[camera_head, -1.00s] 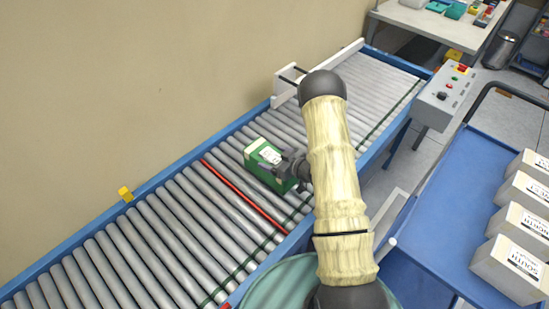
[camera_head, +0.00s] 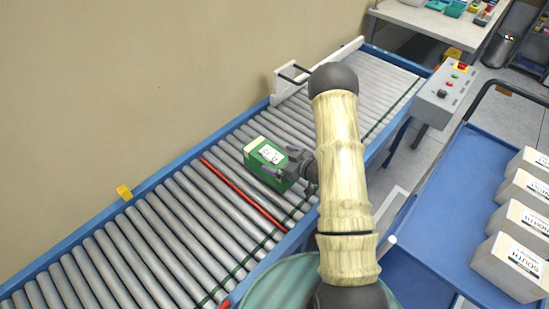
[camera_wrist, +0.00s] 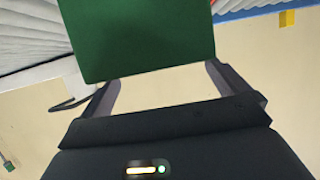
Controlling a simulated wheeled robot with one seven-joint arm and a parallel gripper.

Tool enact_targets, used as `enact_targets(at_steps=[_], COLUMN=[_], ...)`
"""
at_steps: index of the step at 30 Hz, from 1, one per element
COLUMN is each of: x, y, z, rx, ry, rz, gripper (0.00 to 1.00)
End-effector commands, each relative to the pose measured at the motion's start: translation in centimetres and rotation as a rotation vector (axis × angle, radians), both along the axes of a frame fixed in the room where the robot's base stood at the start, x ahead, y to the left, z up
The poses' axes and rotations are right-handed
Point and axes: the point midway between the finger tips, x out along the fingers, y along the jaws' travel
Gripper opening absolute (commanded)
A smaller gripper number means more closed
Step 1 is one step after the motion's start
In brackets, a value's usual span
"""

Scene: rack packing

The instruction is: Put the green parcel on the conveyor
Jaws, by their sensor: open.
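The green parcel (camera_head: 266,161) with a white label rests on the rollers of the conveyor (camera_head: 182,232), just beyond the red line. My gripper (camera_head: 296,166) is at the parcel's right side, its jaws open. In the wrist view the parcel (camera_wrist: 140,38) fills the upper middle, and the fingertips of my gripper (camera_wrist: 160,82) flank its near end. The parcel's underside is hidden.
A red line (camera_head: 240,193) crosses the rollers. A white guide (camera_head: 290,84) stands farther along the conveyor. A control box (camera_head: 446,93) is beside it. A blue cart (camera_head: 440,207) at right holds several white boxes (camera_head: 510,262).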

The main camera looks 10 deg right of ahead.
Motion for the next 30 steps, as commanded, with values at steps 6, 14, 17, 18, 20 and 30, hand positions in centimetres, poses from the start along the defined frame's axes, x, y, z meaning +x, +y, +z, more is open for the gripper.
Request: enact_targets(at_steps=[6,14,17,18,20,30], x=[-3.5,-6.2,-6.5,-6.6,-6.6,-6.5], y=[-2.4,-4.2,-4.3,-4.3,-4.3,-4.3], z=[1.6,3.0,3.2,3.3,3.3,3.2], rx=[0.001,0.000,0.002,0.001,0.001,0.000], ry=[0.001,0.000,0.000,-0.001,0.000,0.000], rz=[-0.005,-0.001,0.001,0.001,0.002,0.001], gripper=[1.00,1.00,1.00,1.00,1.00,1.00])
